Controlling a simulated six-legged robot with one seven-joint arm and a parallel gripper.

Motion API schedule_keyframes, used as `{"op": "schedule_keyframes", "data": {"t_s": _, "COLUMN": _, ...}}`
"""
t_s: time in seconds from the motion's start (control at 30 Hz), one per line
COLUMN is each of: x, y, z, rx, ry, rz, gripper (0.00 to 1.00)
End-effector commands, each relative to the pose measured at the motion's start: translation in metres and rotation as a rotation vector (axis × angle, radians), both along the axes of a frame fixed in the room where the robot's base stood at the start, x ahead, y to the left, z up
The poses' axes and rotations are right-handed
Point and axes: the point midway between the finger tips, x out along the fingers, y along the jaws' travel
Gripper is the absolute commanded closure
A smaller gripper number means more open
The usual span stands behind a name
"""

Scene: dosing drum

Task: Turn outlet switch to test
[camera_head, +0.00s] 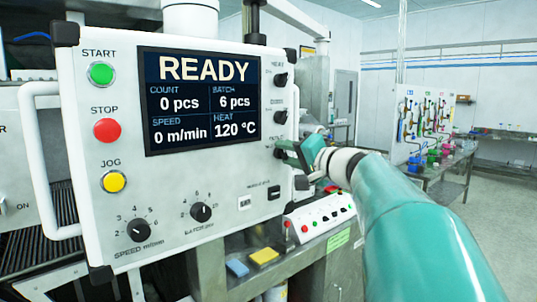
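The control panel (80,190) faces me with a lit screen (203,100) reading READY. Three black rotary switches sit in a column at its right edge: a top one (281,79), a middle one (279,117) and a bottom one (279,153). Their labels are too small to read, so I cannot tell which is the outlet switch or where test lies. My gripper (283,148), green, reaches in from the right with its tip at the bottom switch. I cannot tell whether it touches or grips that switch, as the fingers overlap from this angle.
The panel also bears a green START button (101,74), a red STOP button (107,130), a yellow JOG button (113,181) and two lower dials. A white handle (35,150) runs along its left. A small control box (318,215) stands below my gripper. Open floor lies far right.

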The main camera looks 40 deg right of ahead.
Motion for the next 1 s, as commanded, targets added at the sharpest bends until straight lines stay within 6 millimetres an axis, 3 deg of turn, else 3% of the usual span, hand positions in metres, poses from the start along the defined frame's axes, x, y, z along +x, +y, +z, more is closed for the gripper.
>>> {"op": "schedule_keyframes", "data": {"t_s": 0.03, "x": 0.0003, "y": 0.0002, "z": -0.0005, "rx": 0.0, "ry": 0.0, "rz": 0.001, "gripper": 0.75}}
{"op": "schedule_keyframes", "data": {"t_s": 0.13, "x": 0.0003, "y": 0.0003, "z": -0.0005, "rx": 0.0, "ry": 0.0, "rz": 0.001, "gripper": 0.92}}
{"op": "schedule_keyframes", "data": {"t_s": 0.57, "x": 0.0002, "y": 0.0004, "z": -0.0008, "rx": 0.072, "ry": 0.003, "rz": 0.002, "gripper": 0.92}}
{"op": "schedule_keyframes", "data": {"t_s": 1.0, "x": 0.0004, "y": 0.0005, "z": -0.0021, "rx": 0.412, "ry": 0.013, "rz": 0.003, "gripper": 0.92}}
